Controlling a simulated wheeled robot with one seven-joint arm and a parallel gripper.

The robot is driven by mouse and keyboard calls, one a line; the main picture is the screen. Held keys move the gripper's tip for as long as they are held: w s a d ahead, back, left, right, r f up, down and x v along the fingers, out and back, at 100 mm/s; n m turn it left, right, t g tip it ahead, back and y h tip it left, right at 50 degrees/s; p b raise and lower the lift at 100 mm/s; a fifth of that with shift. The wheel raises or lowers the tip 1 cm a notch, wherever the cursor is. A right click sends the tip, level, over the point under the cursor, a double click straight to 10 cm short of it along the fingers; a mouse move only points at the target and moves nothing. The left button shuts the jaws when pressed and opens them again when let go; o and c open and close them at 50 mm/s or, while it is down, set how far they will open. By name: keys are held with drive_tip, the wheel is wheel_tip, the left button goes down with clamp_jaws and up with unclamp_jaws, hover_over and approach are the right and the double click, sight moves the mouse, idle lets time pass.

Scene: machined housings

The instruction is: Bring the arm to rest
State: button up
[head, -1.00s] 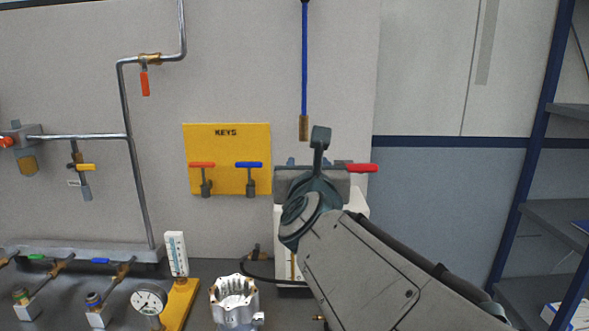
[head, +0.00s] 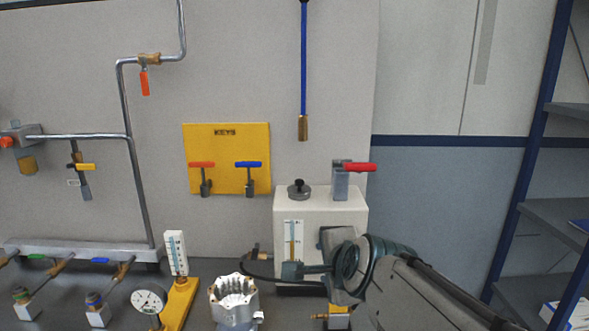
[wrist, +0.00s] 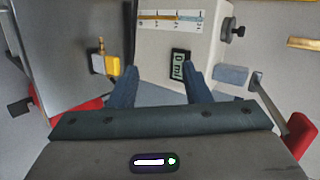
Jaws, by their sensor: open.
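My gripper (head: 302,270) is in front of the lower part of a white box in the head view, with my arm reaching in from the lower right. In the wrist view my gripper (wrist: 161,76) has its two fingers spread with nothing between them. The white box (head: 345,215) has a level scale, a dark cap on top and a red-handled lever (head: 358,167). Its scale and a small digital display (wrist: 180,66) show beyond the fingers in the wrist view.
A silver toothed housing (head: 236,305) stands on the bench left of my gripper, beside a yellow stand and a dial gauge (head: 149,299). A blue hose (head: 304,60) hangs above. A yellow KEYS board (head: 228,150) is on the wall. Blue-framed shelves (head: 535,160) stand at right.

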drive_tip(key=s+d+f+n+g+h, duration=0.2)
drive_tip(key=s+d+f+n+g, duration=0.6)
drive_tip(key=s+f+n, duration=0.4)
drive_tip(key=shift+s+d+f+n, duration=0.3)
drive_tip(key=shift+s+d+n, duration=0.3)
drive_tip(key=shift+s+n, duration=0.75)
drive_tip(key=shift+w+n, duration=0.25)
drive_tip(key=shift+c, duration=0.2)
